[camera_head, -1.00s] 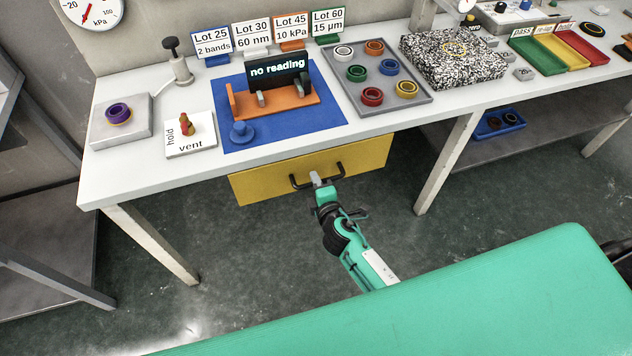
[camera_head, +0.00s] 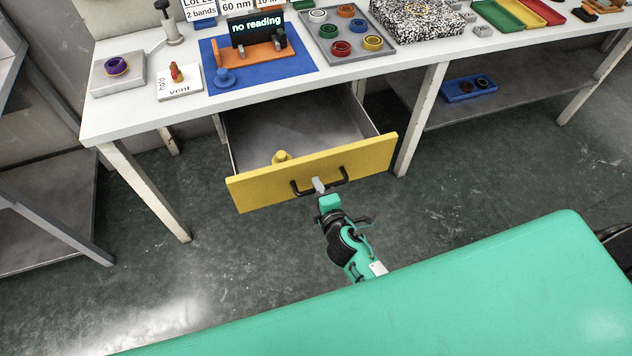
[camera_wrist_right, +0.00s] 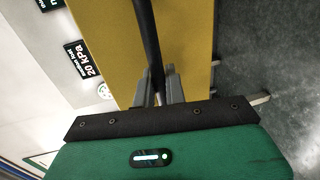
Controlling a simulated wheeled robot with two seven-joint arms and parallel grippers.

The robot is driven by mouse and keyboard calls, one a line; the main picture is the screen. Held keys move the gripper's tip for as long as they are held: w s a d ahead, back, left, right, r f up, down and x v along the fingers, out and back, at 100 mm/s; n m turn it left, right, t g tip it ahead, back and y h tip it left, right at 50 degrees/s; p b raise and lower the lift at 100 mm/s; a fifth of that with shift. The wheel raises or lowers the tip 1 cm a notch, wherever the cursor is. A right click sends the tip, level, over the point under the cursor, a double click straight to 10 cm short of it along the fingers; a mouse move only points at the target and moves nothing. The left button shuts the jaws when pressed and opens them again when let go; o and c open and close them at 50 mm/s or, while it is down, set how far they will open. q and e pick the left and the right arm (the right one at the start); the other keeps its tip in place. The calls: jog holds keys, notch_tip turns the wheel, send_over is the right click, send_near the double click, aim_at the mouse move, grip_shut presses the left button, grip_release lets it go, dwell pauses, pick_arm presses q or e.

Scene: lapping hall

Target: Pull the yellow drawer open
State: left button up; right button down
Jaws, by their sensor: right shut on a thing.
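The yellow drawer (camera_head: 350,163) under the white table stands open, pulled well out from the table's front. Its grey inside shows, with a small yellow knobbed object (camera_head: 281,157) lying near the front panel. My right gripper (camera_head: 319,185) is shut on the black bar handle (camera_head: 300,190) at the middle of the drawer's front. In the right wrist view the fingers (camera_wrist_right: 162,86) close around the dark handle bar (camera_wrist_right: 147,40), with the yellow front (camera_wrist_right: 192,50) behind it. My left gripper is not in view.
The white table (camera_head: 130,122) carries a blue mat (camera_head: 300,68) with an orange stand, a grey tray (camera_head: 395,50) of coloured rings and a gauge base. Table legs (camera_head: 420,120) stand on both sides of the drawer. The floor before it is clear.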

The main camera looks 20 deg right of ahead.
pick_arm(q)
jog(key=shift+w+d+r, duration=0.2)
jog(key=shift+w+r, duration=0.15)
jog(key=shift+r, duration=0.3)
pick_arm(e)
jog(key=shift+f+v, duration=0.2)
jog(key=shift+v, duration=0.65)
jog(key=shift+f+v, duration=0.15)
jog(key=shift+v, duration=0.7)
jog(key=shift+s, duration=0.1)
jog(key=c, duration=1.5)
grip_release()
jog(key=shift+c, duration=0.2)
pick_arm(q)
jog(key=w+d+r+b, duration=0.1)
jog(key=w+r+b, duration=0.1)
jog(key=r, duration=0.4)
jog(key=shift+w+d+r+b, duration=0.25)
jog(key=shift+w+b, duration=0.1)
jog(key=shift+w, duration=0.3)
pick_arm(e)
jog(key=v, duration=1.3)
jog(key=shift+s, duration=0.35)
